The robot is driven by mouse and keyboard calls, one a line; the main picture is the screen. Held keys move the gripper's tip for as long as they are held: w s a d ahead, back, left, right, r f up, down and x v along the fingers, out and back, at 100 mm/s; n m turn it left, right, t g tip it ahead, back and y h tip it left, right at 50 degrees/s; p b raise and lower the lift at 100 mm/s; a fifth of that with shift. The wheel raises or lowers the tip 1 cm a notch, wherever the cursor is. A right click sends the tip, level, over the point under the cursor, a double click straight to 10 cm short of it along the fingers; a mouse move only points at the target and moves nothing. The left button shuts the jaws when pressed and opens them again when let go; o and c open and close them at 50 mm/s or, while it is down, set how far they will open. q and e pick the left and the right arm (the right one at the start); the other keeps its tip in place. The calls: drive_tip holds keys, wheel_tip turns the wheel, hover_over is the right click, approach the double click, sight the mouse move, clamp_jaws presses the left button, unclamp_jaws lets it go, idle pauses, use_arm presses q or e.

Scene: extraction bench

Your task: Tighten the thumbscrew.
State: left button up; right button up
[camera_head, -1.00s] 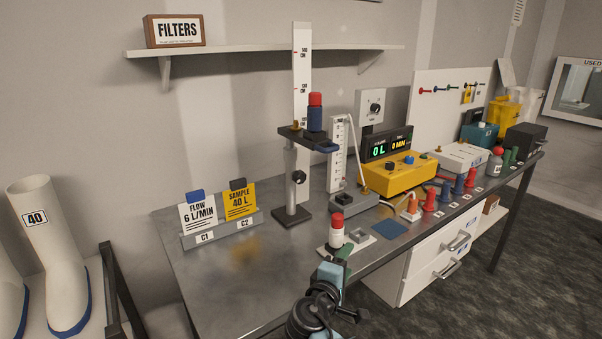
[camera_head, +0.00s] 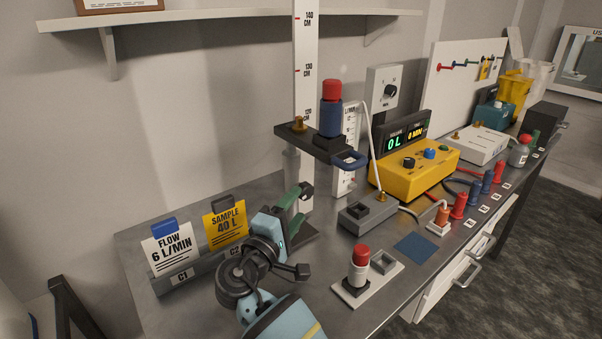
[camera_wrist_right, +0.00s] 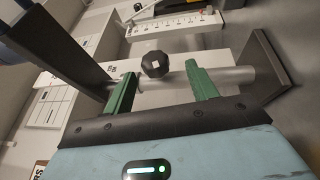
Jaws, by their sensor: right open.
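The thumbscrew is a black knob (camera_head: 307,190) on the silver post of the stand, below the dark carriage (camera_head: 318,146). My right gripper (camera_head: 296,203) is open, its green fingers pointing at the post. In the right wrist view the knob (camera_wrist_right: 155,64) appears between the two green fingertips of the gripper (camera_wrist_right: 160,68), with a gap on each side. The silver post (camera_wrist_right: 238,80) runs across behind the fingers. In the head view the hand partly hides the post and base. My left gripper is not in view.
A red-capped blue canister (camera_head: 331,110) stands on the carriage. A white scale (camera_head: 305,60) rises behind. The card holder (camera_head: 190,277) stands left of my arm. A red-capped vial on a white tray (camera_head: 343,290) and a grey block (camera_head: 366,216) stand to the right.

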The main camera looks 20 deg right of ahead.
sight(311, 187)
drive_tip(key=shift+s+a+r, duration=0.1)
drive_tip(key=shift+s+r, duration=0.1)
drive_tip(key=shift+r, duration=0.3)
drive_tip(key=x, duration=0.6)
drive_tip(key=shift+p, duration=0.4)
drive_tip(key=shift+x, duration=0.9)
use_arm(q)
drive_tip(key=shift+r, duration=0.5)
use_arm(e)
drive_tip(key=shift+f, duration=0.2)
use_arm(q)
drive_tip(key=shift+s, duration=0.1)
